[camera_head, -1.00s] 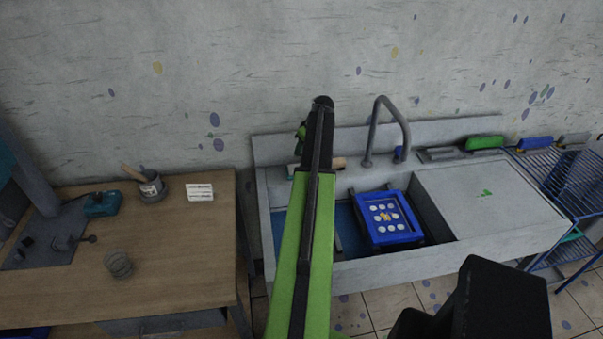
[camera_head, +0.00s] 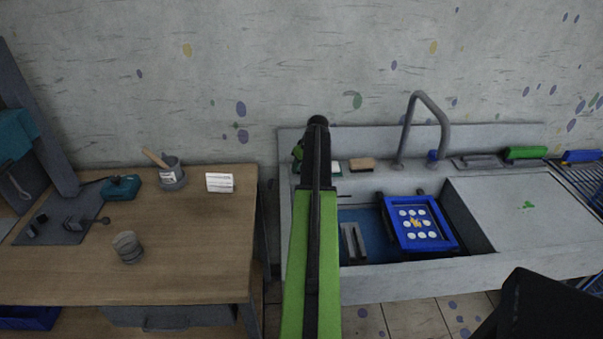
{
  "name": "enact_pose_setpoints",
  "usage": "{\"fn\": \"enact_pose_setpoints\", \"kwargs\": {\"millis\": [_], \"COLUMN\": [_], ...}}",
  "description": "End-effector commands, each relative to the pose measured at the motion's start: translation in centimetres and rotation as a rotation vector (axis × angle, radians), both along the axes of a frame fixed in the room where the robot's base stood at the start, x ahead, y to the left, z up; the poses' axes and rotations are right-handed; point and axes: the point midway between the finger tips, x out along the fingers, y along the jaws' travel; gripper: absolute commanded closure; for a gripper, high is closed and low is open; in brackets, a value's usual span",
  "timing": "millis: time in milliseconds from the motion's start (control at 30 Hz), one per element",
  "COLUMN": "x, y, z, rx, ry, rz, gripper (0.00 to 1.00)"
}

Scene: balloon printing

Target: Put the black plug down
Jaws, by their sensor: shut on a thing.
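My green and black arm reaches forward up the middle of the view, its far end in front of the sink's back ledge. The fingers of my gripper are hidden behind the arm; only a small green part shows at the left of its dark tip. I cannot make out the black plug, either in the gripper or at any other spot.
A wooden table (camera_head: 200,262) stands at left with a cup (camera_head: 128,247), a pot (camera_head: 171,175), a white card (camera_head: 219,182) and a teal device (camera_head: 120,187). The sink at right holds a blue frame (camera_head: 455,246) under a faucet (camera_head: 409,122). The right counter (camera_head: 500,205) is largely clear.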

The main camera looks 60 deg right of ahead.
Motion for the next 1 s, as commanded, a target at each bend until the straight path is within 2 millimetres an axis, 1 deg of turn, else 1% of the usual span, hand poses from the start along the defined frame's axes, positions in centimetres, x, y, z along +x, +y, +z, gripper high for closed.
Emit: {"fn": "enact_pose_setpoints", "kwargs": {"millis": [33, 200, 367, 400, 433, 767, 867, 1000], "x": [0.0, 0.0, 0.0, 0.0, 0.1, 0.1, 0.0, -0.6], "y": [0.0, 0.0, 0.0, 0.0, 0.0, 0.1, 0.1, 0.4], "z": [-0.7, -0.2, -0.8, -0.6, -0.5, -0.4, 0.3, 2.3], "rx": [0.0, 0.0, 0.001, 0.001, 0.001, 0.0, 0.0, 0.0], "ry": [0.0, 0.0, 0.0, 0.0, 0.0, 0.0, 0.0, 0.0], "rz": [0.0, 0.001, 0.001, 0.001, 0.001, 0.002, 0.002, 0.002], "gripper": [0.97, 0.97, 0.97, 0.52, 0.48, 0.48, 0.48, 0.48]}}
